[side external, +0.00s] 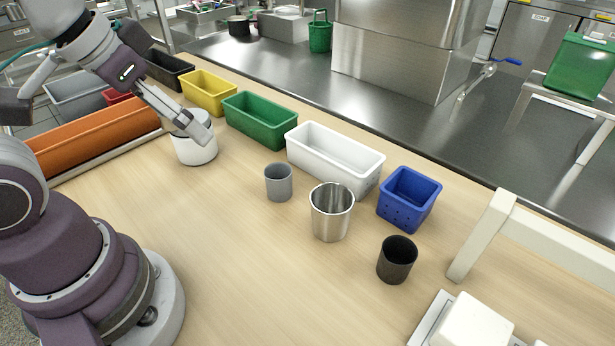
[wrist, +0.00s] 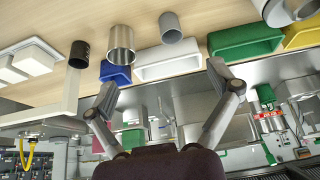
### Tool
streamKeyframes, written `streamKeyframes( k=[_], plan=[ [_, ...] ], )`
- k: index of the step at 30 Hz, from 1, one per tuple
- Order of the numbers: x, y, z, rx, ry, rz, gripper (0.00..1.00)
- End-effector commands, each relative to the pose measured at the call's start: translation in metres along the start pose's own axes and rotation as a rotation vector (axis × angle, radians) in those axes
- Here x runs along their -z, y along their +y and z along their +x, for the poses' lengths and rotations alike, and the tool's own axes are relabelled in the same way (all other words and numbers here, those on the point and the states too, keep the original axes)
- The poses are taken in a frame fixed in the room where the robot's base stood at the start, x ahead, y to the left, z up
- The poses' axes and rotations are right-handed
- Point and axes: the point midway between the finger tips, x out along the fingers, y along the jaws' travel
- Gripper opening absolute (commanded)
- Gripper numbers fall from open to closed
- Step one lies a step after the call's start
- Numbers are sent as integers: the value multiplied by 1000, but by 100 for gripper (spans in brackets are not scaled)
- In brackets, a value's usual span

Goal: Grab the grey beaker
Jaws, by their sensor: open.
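The grey beaker (side external: 278,183) stands upright on the wooden table, left of the steel cup and in front of the white bin. It also shows in the wrist view (wrist: 171,28) near the top edge. My gripper (side external: 205,135) is open and empty in the side view, in front of a white round container (side external: 195,148) and up and left of the beaker. It is apart from the beaker. In the wrist view the two fingers of my gripper (wrist: 162,82) are spread wide, with the beaker beyond them.
A steel cup (side external: 331,212) and a black cup (side external: 397,260) stand to the right. Yellow (side external: 208,92), green (side external: 260,120), white (side external: 334,158) and blue (side external: 408,199) bins line the back. An orange bin (side external: 93,138) is at left. The table's front middle is clear.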

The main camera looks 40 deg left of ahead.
Motion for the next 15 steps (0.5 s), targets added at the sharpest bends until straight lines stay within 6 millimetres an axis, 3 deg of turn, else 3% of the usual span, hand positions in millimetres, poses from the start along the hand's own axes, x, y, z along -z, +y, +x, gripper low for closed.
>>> streamKeyframes(
  k=[11,15],
  plan=[
    [2,0,0,1,-5,-10,81],
    [23,-2,4,14,-78,-147,81]
  ],
)
